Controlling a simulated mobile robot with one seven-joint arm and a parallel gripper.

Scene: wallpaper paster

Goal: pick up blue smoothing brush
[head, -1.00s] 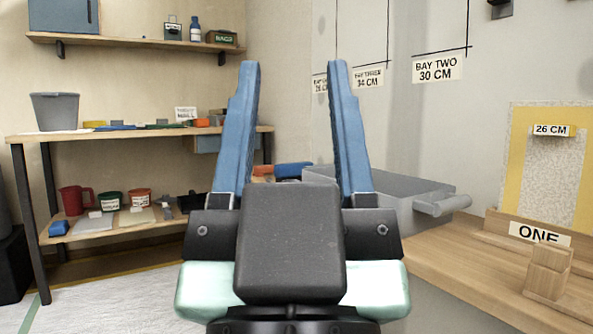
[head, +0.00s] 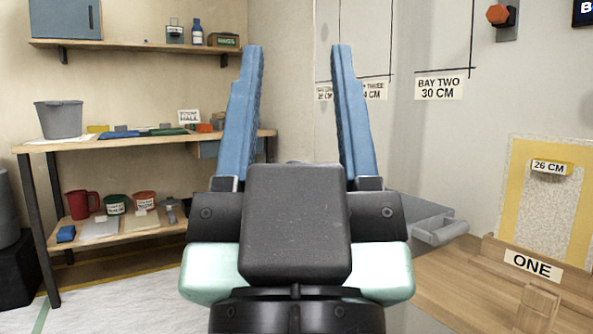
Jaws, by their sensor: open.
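My gripper (head: 298,48) is open and empty in the middle of the head view, its two blue fingers pointing up and away. Several small tools lie on the wooden bench (head: 130,148) at the left, well beyond my gripper. Among them is a flat blue item (head: 119,135), and a small blue item (head: 66,234) sits on the lower shelf. Both are too small to tell whether either is the blue smoothing brush. My gripper hides part of the middle of the room.
A grey bucket (head: 60,120) stands on the bench. A grey bin (head: 432,226) is partly hidden behind my gripper. A wooden table (head: 455,285) with a "ONE" sign (head: 533,265) is at right. Floor (head: 120,305) shows clear at lower left.

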